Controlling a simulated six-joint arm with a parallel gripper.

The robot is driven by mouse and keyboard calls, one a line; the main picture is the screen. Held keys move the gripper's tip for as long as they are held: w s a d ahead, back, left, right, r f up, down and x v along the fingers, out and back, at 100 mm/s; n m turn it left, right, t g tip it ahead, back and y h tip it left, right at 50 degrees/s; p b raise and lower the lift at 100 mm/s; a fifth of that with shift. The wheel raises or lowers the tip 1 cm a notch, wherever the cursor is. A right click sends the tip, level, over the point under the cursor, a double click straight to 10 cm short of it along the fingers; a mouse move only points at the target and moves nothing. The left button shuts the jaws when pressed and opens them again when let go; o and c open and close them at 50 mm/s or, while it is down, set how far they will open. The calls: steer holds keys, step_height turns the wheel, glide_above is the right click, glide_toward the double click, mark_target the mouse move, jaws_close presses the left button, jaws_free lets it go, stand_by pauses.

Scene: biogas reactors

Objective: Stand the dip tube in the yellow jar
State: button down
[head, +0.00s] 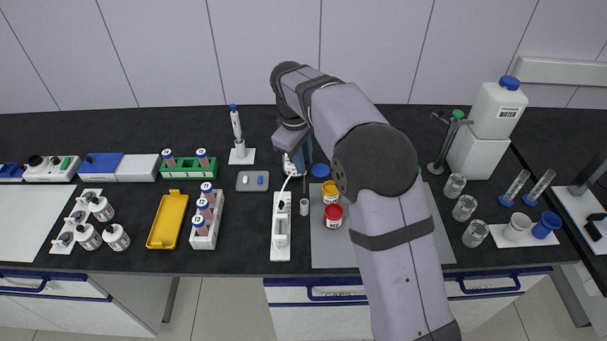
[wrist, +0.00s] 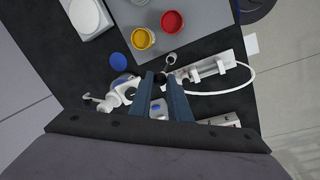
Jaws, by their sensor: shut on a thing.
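The yellow jar (head: 331,190) stands open on the grey mat, behind the red jar (head: 332,216). In the wrist view the yellow jar (wrist: 142,38) lies ahead of my fingertips and a little left, apart from them. My gripper (wrist: 162,77) points down with its blue fingers closed on a small dark piece, seemingly the end of the dip tube (wrist: 159,79). In the head view my gripper (head: 300,158) is behind and left of the yellow jar, partly covered by my arm.
A blue lid (head: 320,170) lies behind the yellow jar. A white corded device (wrist: 122,90) is close beside my fingers.

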steer(key=shift+r, duration=0.75)
steer(key=shift+d+r, duration=0.15)
steer(key=d+r+m+p, duration=0.2)
steer(key=d+p, duration=0.4)
steer(key=d, duration=0.3)
steer(key=shift+w+a+f+n+y, duration=0.15)
steer(key=shift+w+f+n, duration=0.15)
steer(key=shift+w+n, duration=0.8)
steer(key=shift+w+a+f+n+y, duration=0.2)
steer(key=shift+w+f+n, duration=0.2)
steer(key=shift+n, duration=1.15)
steer(key=shift+w+a+f+n+y, duration=0.15)
steer(key=shift+w+f+n, duration=0.1)
steer(key=shift+w+n, duration=0.85)
steer(key=shift+s+n, duration=0.25)
steer(key=shift+s, duration=0.05)
steer(key=shift+f, duration=0.25)
